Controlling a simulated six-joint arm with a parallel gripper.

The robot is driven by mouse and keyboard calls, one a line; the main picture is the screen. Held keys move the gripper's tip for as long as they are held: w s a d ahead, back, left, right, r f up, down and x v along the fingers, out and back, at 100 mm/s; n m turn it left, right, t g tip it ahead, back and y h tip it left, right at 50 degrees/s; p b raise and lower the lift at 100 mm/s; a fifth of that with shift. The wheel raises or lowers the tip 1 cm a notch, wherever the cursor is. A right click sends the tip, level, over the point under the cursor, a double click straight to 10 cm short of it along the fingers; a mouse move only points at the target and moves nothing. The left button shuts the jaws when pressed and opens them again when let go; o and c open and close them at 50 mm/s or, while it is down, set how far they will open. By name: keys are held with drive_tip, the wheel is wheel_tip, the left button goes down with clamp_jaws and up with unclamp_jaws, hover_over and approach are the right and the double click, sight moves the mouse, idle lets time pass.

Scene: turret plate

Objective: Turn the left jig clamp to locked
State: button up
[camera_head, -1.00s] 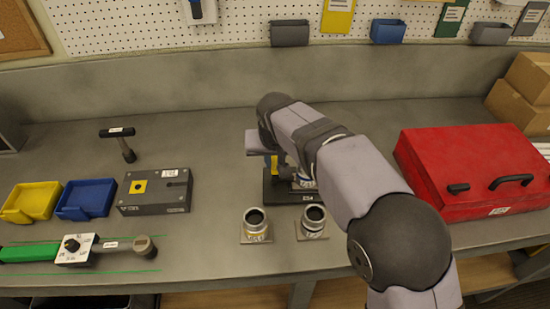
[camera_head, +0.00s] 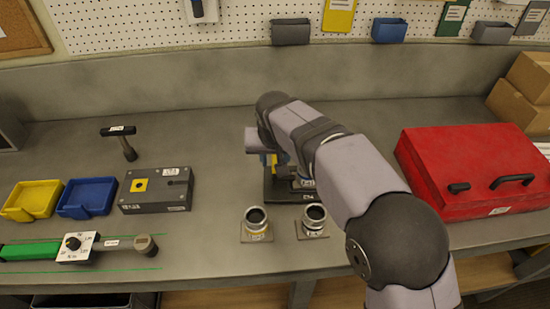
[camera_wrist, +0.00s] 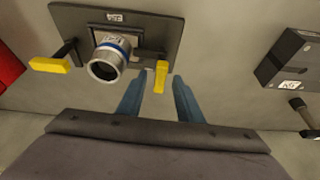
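The dark jig plate (camera_wrist: 170,30) shows in the wrist view, with a metal ring part (camera_wrist: 108,62) with a blue band on it. Two yellow clamp levers flank this part. The left jig clamp (camera_wrist: 161,77) is on the right in the wrist view, its lever pointing toward my gripper. The other clamp (camera_wrist: 50,64) points outward to the left. My gripper (camera_wrist: 158,86) is open, with its blue fingers either side of the near clamp's lever end in the picture; contact cannot be told. In the head view my arm mostly hides the jig (camera_head: 290,198).
Two ring parts (camera_head: 256,223) (camera_head: 314,221) stand in front of the jig. A red toolbox (camera_head: 475,170) is at the right. A grey block (camera_head: 155,190), blue tray (camera_head: 87,198), yellow tray (camera_head: 32,200) and hammer (camera_head: 124,141) are at the left.

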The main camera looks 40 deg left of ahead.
drive_tip(key=b+v, duration=0.2)
drive_tip(key=v, duration=0.5)
drive_tip(key=shift+r, duration=0.2)
drive_tip(key=w+d+f+m+g+h, duration=0.15)
drive_tip(key=w+d+f, duration=0.25)
drive_tip(key=d, duration=1)
drive_tip(key=w+d+f+m+h, duration=0.1)
drive_tip(key=w+d+f+m, duration=0.2)
drive_tip(key=d, duration=1)
drive_tip(key=s+d+f+m, duration=0.1)
drive_tip(key=s+d+f, duration=0.2)
drive_tip(key=d, duration=0.4)
drive_tip(key=s+d+f+m+g, duration=0.1)
drive_tip(key=s+d+f, duration=0.2)
drive_tip(key=s+d, duration=0.3)
drive_tip(key=s+d+f+m+g, duration=0.1)
drive_tip(key=s+d+f, duration=0.2)
drive_tip(key=d, duration=0.6)
drive_tip(key=shift+s, duration=1.2)
drive_tip(key=shift+f+m+h, duration=0.1)
drive_tip(key=shift+m+h, duration=0.15)
